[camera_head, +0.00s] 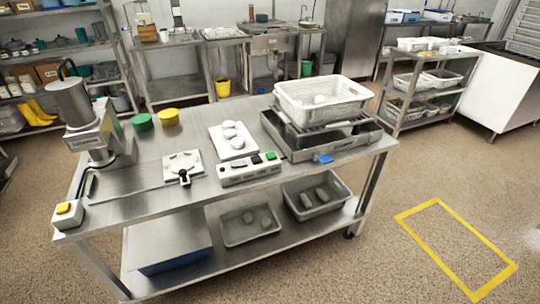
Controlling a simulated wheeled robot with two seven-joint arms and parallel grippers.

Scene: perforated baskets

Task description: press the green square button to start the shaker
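A green square button (271,156) sits at the right end of a pale control box (249,174) near the front edge of the steel table. Other dark and light buttons are on the same box. Behind it to the right is a metal shaker frame (293,147) with a white perforated basket (350,98) on it. The basket holds pale rounded items (320,98). A blue piece (324,159) is at the frame's front edge. Neither of my grippers shows in this view.
Yellow floor markings (488,287) lie right.

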